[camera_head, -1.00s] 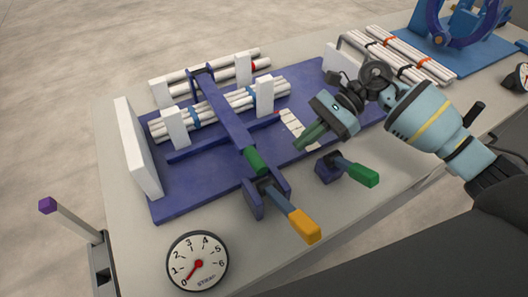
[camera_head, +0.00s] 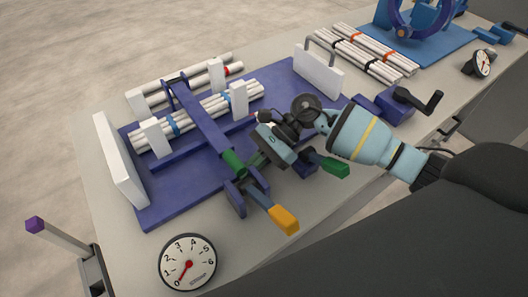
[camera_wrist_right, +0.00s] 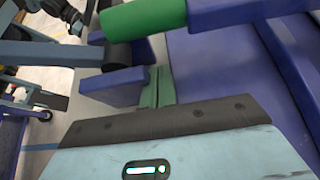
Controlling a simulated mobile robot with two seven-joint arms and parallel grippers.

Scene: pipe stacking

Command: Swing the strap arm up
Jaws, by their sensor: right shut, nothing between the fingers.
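The strap arm (camera_head: 205,122) is a long purple bar lying down across the bundle of white pipes (camera_head: 200,112) on the purple fixture. Its green grip (camera_head: 234,162) is at the near end, beside a purple latch bracket with an orange-tipped lever (camera_head: 284,218). My right gripper (camera_head: 254,161) is shut and empty, just right of the green grip. In the right wrist view the green grip (camera_wrist_right: 150,18) lies beyond the shut green fingers (camera_wrist_right: 157,88), with no clear contact. My left gripper is out of view.
A green-tipped lever (camera_head: 335,169) stands just right of my right gripper. A white end plate (camera_head: 120,160) closes the fixture's left side. A dial gauge (camera_head: 187,262) sits at the table's front edge. A black crank (camera_head: 420,101) and tied pipe bundles (camera_head: 360,50) are farther right.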

